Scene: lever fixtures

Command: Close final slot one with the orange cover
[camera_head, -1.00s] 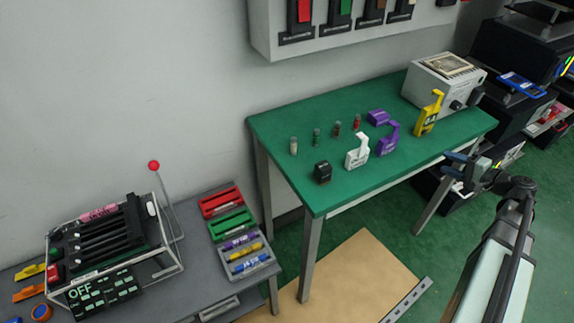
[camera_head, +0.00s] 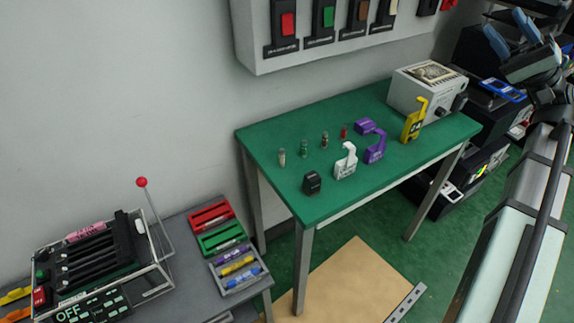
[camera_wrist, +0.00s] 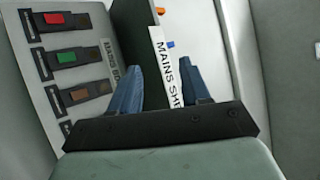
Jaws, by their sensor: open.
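The orange cover (camera_head: 15,315) lies at the lower left edge of the head view, partly cut off, below a yellow piece (camera_head: 14,295). Right of them is a black slotted fixture (camera_head: 92,262) with several parallel slots in a clear-sided frame. I cannot tell which slot is slot one. My gripper (camera_head: 510,30) is raised at the upper right of the head view, far from the cover and fixture. In the wrist view my gripper (camera_wrist: 160,85) has its blue fingers apart, with nothing held between them.
A red-knobbed lever (camera_head: 142,183) stands by the fixture. Colored trays (camera_head: 212,215) sit to its right. A green table (camera_head: 270,140) holds small vials, hooked pieces and a grey box (camera_head: 405,95). A switch panel (camera_head: 258,45) hangs on the wall; it also fills the wrist view's left.

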